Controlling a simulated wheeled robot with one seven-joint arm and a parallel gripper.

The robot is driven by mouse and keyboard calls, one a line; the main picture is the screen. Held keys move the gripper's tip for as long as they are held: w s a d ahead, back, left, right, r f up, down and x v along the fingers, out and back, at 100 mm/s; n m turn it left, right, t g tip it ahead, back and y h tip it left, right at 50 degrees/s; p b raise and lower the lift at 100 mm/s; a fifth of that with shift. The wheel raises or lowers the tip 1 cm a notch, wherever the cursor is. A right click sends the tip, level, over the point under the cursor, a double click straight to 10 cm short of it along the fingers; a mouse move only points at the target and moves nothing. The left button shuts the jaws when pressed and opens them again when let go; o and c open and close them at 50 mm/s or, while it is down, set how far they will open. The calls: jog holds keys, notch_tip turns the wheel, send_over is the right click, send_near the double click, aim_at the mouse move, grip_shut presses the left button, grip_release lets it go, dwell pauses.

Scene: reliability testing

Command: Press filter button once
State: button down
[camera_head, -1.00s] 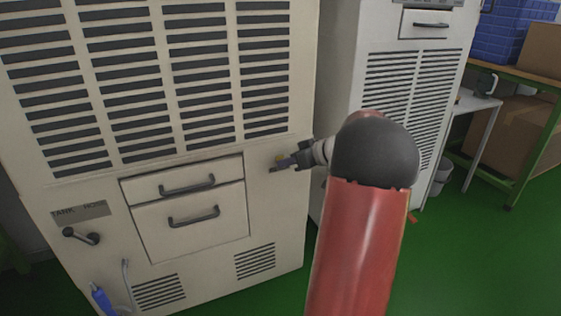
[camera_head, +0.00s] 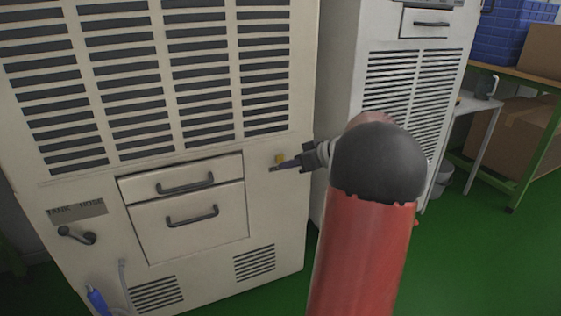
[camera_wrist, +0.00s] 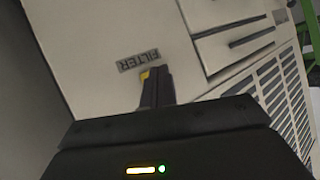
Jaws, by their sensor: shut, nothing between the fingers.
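The filter button (camera_head: 280,158) is a small yellow piece on the right side of the cream machine's front panel (camera_head: 275,210). In the wrist view the yellow button (camera_wrist: 145,74) shows just below an upside-down FILTER label (camera_wrist: 138,61), partly hidden by my fingers. My gripper (camera_head: 272,169) is shut and empty, its fingers pointing left at the panel just below the button. In the wrist view the tips of my gripper (camera_wrist: 157,70) overlap the button's right edge. I cannot tell whether they touch it.
Two drawers with dark handles, upper (camera_head: 185,183) and lower (camera_head: 192,216), lie left of the button. A black lever (camera_head: 76,234) and a blue-ended hose (camera_head: 97,300) are farther left. A second grey machine (camera_head: 400,110) stands to the right.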

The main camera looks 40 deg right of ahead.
jog(key=s+b, duration=0.1)
jog(key=s, duration=0.1)
jog(key=s+a+b, duration=0.1)
jog(key=s+b, duration=0.1)
jog(key=shift+s, duration=0.15)
dwell(0.8)
jog(key=s+a+r+g+p, duration=0.1)
jog(key=s+a+g+p, duration=0.15)
jog(key=a, duration=0.75)
jog(key=s+a+r+g+p, duration=0.1)
jog(key=s+a+g, duration=0.15)
jog(key=a, duration=0.75)
jog(key=s+a+m+h+p, duration=0.2)
jog(key=s+a+h, duration=0.3)
jog(key=s+a, duration=0.5)
jog(key=s+p, duration=0.1)
jog(key=s, duration=0.2)
jog(key=shift+s+f+g, duration=0.15)
jog(key=shift+f+g, duration=0.05)
jog(key=shift+g, duration=0.2)
